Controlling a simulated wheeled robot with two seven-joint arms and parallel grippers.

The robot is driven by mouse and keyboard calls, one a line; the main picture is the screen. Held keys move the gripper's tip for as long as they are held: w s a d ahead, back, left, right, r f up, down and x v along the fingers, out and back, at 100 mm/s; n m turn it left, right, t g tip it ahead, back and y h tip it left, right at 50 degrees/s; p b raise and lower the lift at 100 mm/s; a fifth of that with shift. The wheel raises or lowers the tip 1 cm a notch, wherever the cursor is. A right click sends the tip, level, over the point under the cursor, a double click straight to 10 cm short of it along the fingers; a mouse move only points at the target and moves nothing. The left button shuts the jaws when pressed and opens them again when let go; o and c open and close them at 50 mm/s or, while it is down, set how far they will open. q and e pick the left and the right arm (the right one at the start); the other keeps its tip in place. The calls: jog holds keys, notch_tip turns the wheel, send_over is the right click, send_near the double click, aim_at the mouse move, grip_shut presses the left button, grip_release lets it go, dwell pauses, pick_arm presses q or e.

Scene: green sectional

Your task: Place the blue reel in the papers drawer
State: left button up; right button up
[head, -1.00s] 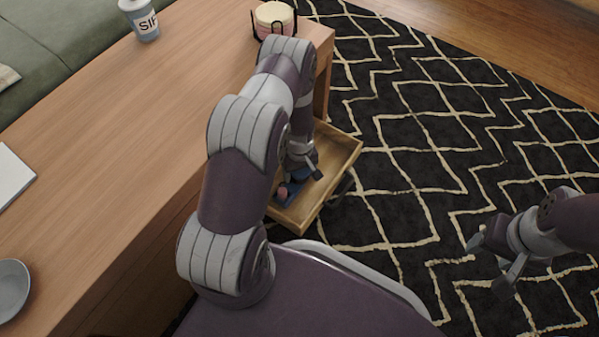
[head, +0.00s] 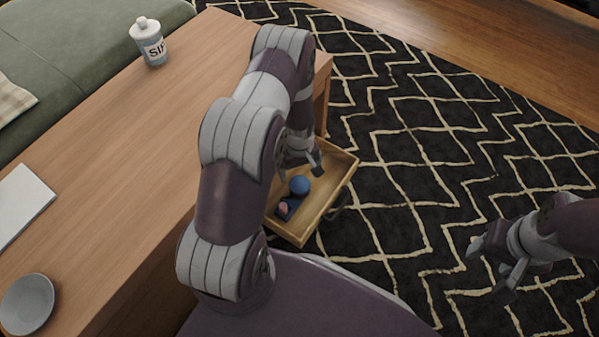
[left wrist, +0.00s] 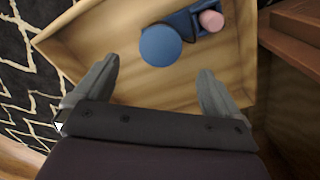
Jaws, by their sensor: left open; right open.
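The blue reel (head: 299,185) lies inside the open wooden drawer (head: 325,213), beside a dark blue item with a pink end (head: 284,209). In the left wrist view the reel (left wrist: 160,46) shows its round blue face, close to the dark blue item (left wrist: 186,24) and its pink end (left wrist: 211,20). My left gripper (head: 307,163) is over the drawer, open and empty. In the left wrist view its fingers (left wrist: 158,70) are spread, with the reel beyond the tips and apart from them. My right gripper (head: 489,272) is open and empty over the rug at the right.
The wooden table (head: 130,130) runs along the left, above the drawer. On it stand a bottle (head: 149,42), a grey bowl (head: 27,304) and a white notebook (head: 22,203). A green sofa (head: 75,60) is behind. The patterned rug (head: 430,130) to the right is clear.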

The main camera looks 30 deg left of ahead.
pick_arm(q)
jog(key=shift+r, duration=0.75)
jog(key=s+d+r+m+t, duration=0.1)
jog(key=s+d+r+m, duration=0.25)
jog(key=r, duration=0.65)
jog(key=s+d+r+m, duration=0.2)
jog(key=d+r+m, duration=0.2)
jog(key=r, duration=0.7)
jog(key=s+d+r+m, duration=0.1)
jog(key=s+r+m, duration=0.1)
jog(key=s+r, duration=0.2)
jog(key=s, duration=0.3)
jog(key=shift+d+m, duration=0.35)
jog(key=shift+d, duration=0.05)
